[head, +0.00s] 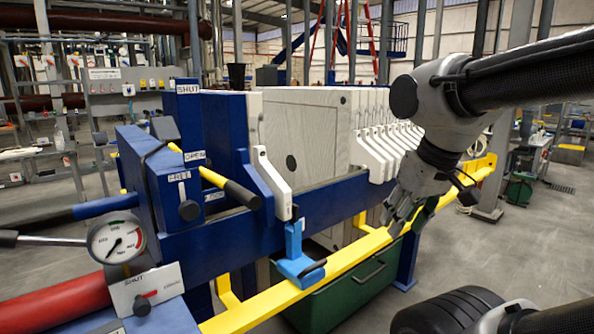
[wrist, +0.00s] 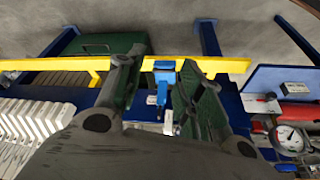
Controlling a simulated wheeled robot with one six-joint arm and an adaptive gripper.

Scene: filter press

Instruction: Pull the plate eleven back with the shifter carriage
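The light blue shifter carriage (head: 300,268) sits on the yellow rail (head: 350,255), with an upright arm beside the press. The wrist view shows the carriage (wrist: 163,88) between my finger outlines, but the head view shows it well left of my gripper and apart from it. My gripper (head: 393,222) is over the rail, pointing down; its fingers (wrist: 160,68) are spread and empty. White plates (head: 385,150) stand in a row, their handles along the near side bar. One plate handle (head: 272,182) stands apart at the left. No number shows, so I cannot tell which plate is eleven.
The blue press head (head: 195,200) with a pressure gauge (head: 117,240) and a yellow-and-black lever (head: 225,185) stands at the left. A green bin (head: 345,295) is under the rail. Open grey floor (head: 530,235) lies to the right.

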